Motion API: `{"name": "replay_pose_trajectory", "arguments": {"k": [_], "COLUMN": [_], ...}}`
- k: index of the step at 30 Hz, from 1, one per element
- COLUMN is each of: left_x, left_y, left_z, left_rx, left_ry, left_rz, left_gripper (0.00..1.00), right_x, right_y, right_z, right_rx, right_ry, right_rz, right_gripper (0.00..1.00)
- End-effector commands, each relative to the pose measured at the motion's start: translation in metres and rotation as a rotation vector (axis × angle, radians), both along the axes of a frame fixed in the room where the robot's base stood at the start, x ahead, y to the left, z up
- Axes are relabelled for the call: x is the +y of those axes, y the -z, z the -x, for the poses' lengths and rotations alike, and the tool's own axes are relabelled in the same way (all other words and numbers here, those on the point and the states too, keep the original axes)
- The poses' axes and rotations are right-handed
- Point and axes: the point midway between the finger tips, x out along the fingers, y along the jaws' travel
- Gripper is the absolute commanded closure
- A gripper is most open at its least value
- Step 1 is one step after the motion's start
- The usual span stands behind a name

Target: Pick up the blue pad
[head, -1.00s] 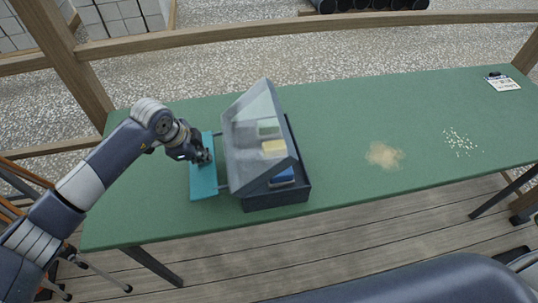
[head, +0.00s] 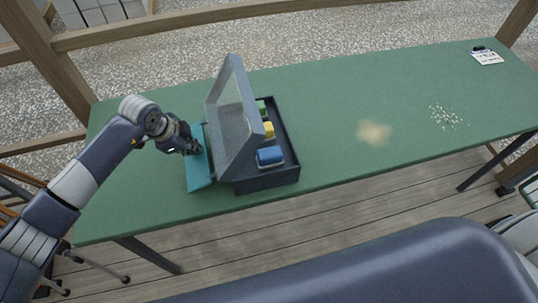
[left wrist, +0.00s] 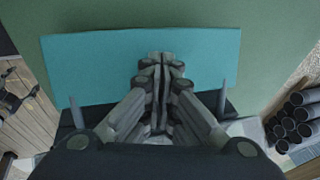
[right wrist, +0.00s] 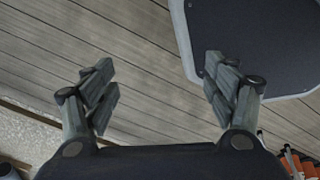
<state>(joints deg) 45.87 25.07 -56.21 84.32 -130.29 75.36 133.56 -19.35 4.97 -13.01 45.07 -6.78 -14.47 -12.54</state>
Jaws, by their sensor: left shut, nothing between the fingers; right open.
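The blue pad (head: 270,156) lies in the near part of a dark box (head: 283,180) on the green table. A yellow pad (head: 268,130) and a green pad (head: 261,107) are behind it in the same box. The box's grey lid (head: 233,120) with a clear pane stands raised, tilted to the left. My left gripper (head: 194,148) is shut and empty, left of the lid, over a teal board (head: 199,178); the left wrist view shows its closed fingers (left wrist: 160,75) over the board. My right gripper (right wrist: 161,90) is open and empty above the deck boards.
A brown powder patch (head: 374,132) and scattered pale bits (head: 446,117) lie on the green table (head: 330,100) to the right. A small white card (head: 487,57) is at the far right corner. The table just right of the box is clear.

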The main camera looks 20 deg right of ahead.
Motion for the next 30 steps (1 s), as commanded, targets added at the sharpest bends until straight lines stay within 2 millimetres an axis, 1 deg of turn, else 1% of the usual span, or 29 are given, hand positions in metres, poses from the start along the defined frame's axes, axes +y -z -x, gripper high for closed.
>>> {"name": "replay_pose_trajectory", "arguments": {"k": [1, 3, 5, 6, 8, 11, 12, 14, 15, 17, 18, 20, 21, 23, 24, 26, 27, 29, 30], "left_x": [0.0, 0.0, 0.0, 0.0, 0.0, 0.0, 0.0, 0.0, 0.0, 0.0, 0.0, 0.0, 0.0, 0.0, 0.0, 0.0, 0.0, 0.0, 0.0], "left_y": [0.0, 0.0, 0.0, 0.0, 0.0, 0.0, 0.0, 0.0, 0.0, 0.0, 0.0, 0.0, 0.0, 0.0, 0.0, 0.0, 0.0, 0.0, 0.0], "left_z": [0.0, 0.0, 0.0, 0.0, 0.0, 0.0, 0.0, 0.0, 0.0, 0.0, 0.0, 0.0, 0.0, 0.0, 0.0, 0.0, 0.0, 0.0, 0.0], "left_rx": [0.0, 0.0, 0.0, 0.0, 0.0, 0.0, 0.0, 0.0, 0.0, 0.0, 0.0, 0.0, 0.0, 0.0, 0.0, 0.0, 0.0, 0.0, 0.0], "left_ry": [0.0, 0.0, 0.0, 0.0, 0.0, 0.0, 0.0, 0.0, 0.0, 0.0, 0.0, 0.0, 0.0, 0.0, 0.0, 0.0, 0.0, 0.0, 0.0], "left_rz": [0.001, 0.001, 0.001, 0.001, 0.001, 0.001, 0.001, 0.001, 0.001, 0.001, 0.001, 0.001, 0.001, 0.001, 0.001, 0.001, 0.001, 0.001, 0.001], "left_gripper": [1.0, 1.0, 1.0, 1.0, 1.0, 1.0, 1.0, 1.0, 1.0, 1.0, 1.0, 1.0, 1.0, 1.0, 1.0, 1.0, 1.0, 1.0, 1.0], "right_x": [0.006, 0.015, 0.022, 0.028, 0.035, 0.049, 0.054, 0.061, 0.066, 0.073, 0.077, 0.083, 0.087, 0.092, 0.094, 0.098, 0.1, 0.101, 0.102], "right_y": [-0.009, -0.023, -0.036, -0.046, -0.062, -0.092, -0.104, -0.125, -0.14, -0.163, -0.179, -0.204, -0.222, -0.25, -0.268, -0.298, -0.318, -0.347, -0.366], "right_z": [-0.017, -0.039, -0.057, -0.069, -0.087, -0.115, -0.125, -0.141, -0.151, -0.165, -0.174, -0.186, -0.194, -0.205, -0.212, -0.221, -0.226, -0.233, -0.236], "right_rx": [-0.041, -0.096, -0.142, -0.175, -0.222, -0.3, -0.327, -0.372, -0.399, -0.436, -0.461, -0.491, -0.509, -0.531, -0.54, -0.55, -0.553, -0.546, -0.539], "right_ry": [-0.113, -0.282, -0.424, -0.517, -0.652, -0.868, -0.951, -1.071, -1.147, -1.258, -1.328, -1.426, -1.489, -1.576, -1.63, -1.703, -1.747, -1.803, -1.835], "right_rz": [0.019, 0.058, 0.099, 0.129, 0.18, 0.278, 0.323, 0.397, 0.449, 0.533, 0.593, 0.688, 0.754, 0.861, 0.935, 1.05, 1.129, 1.246, 1.321], "right_gripper": [0.22, 0.22, 0.22, 0.22, 0.22, 0.22, 0.22, 0.22, 0.22, 0.22, 0.22, 0.22, 0.22, 0.22, 0.22, 0.22, 0.22, 0.22, 0.22]}}
